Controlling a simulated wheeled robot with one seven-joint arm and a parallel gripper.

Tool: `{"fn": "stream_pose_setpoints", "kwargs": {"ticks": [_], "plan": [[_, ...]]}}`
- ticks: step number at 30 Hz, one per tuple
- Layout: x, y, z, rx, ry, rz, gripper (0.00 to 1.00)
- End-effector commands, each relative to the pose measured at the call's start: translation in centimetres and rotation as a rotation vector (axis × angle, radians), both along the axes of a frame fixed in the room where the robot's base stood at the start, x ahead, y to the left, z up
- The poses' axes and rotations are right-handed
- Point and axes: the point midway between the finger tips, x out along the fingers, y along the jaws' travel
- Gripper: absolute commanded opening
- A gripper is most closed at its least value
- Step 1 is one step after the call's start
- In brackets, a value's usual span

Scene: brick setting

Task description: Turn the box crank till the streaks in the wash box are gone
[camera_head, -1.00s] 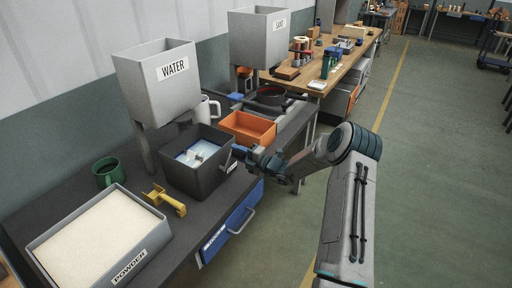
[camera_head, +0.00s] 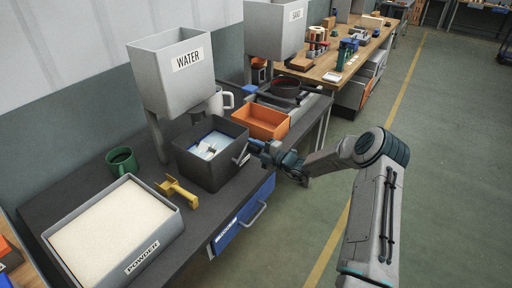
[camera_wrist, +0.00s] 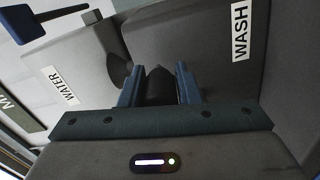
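The dark grey wash box (camera_head: 193,168) stands on the bench. Pale blue liquid (camera_head: 193,140) and light paddle-like parts (camera_head: 207,149) show inside it. Streaks are too small to make out clearly. My gripper (camera_head: 258,147) is at the right side of the box. In the wrist view the wash box wall (camera_wrist: 205,45) with its WASH label is close ahead. There the two blue fingers of my gripper (camera_wrist: 160,88) close on either side of the black crank handle (camera_wrist: 160,84) and appear to touch it. The rest of the crank is hidden.
A grey water tank (camera_head: 165,90) stands behind the box, and a white mug (camera_head: 216,104) beside it. An orange tray (camera_head: 262,122) is to the right. A yellow tool (camera_head: 178,192), a green mug (camera_head: 121,161) and a powder tray (camera_head: 160,254) are to the left.

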Motion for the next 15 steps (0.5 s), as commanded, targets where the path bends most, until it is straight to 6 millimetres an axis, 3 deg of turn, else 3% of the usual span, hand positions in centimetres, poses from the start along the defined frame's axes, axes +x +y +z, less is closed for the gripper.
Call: {"fn": "stream_pose_setpoints", "kwargs": {"ticks": [1, 2, 3, 15], "plan": [[-0.5, 1.0, -0.2, 0.006, 0.004, 0.02, 0.41], [-0.5, 0.9, -0.2, 0.006, 0.004, 0.019, 0.49], [-0.4, 0.8, -0.2, 0.005, 0.004, 0.017, 0.51], [-0.9, -1.3, -0.1, 0.003, 0.0, -0.001, 0.51]]}}
